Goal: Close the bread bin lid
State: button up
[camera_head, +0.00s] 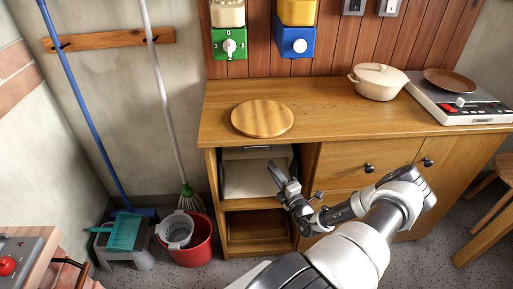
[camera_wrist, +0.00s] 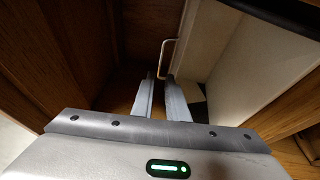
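A cream box that looks like the bread bin (camera_head: 246,178) sits in the upper open compartment of the wooden cabinet. In the wrist view, a pale panel of it (camera_wrist: 225,50) slants along the right, with a thin light bar handle (camera_wrist: 164,58) at its left edge. I cannot tell clearly how far the lid stands open. My gripper (camera_head: 283,178) is in front of the compartment's right side. In the wrist view, its two fingers (camera_wrist: 160,82) are apart with nothing between them, pointing at the handle's lower end. Whether they touch it is unclear.
Wooden walls of the compartment (camera_wrist: 60,50) close in on the left. A round board (camera_head: 262,118), a cream pot (camera_head: 378,82) and a stove (camera_head: 458,105) stand on the counter. A red bucket (camera_head: 190,245) and a mop (camera_head: 184,187) are on the floor left.

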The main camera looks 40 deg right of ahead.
jog(key=w+b, duration=0.1)
jog(key=w, duration=0.3)
jog(key=w+d+r, duration=0.1)
jog(key=w, duration=0.4)
jog(key=w+d+b, duration=0.1)
jog(key=w, duration=0.3)
jog(key=shift+w+r+b, duration=0.15)
jog(key=shift+w+b, duration=0.2)
grip_shut()
jog(key=shift+s, duration=0.1)
dwell(0.7)
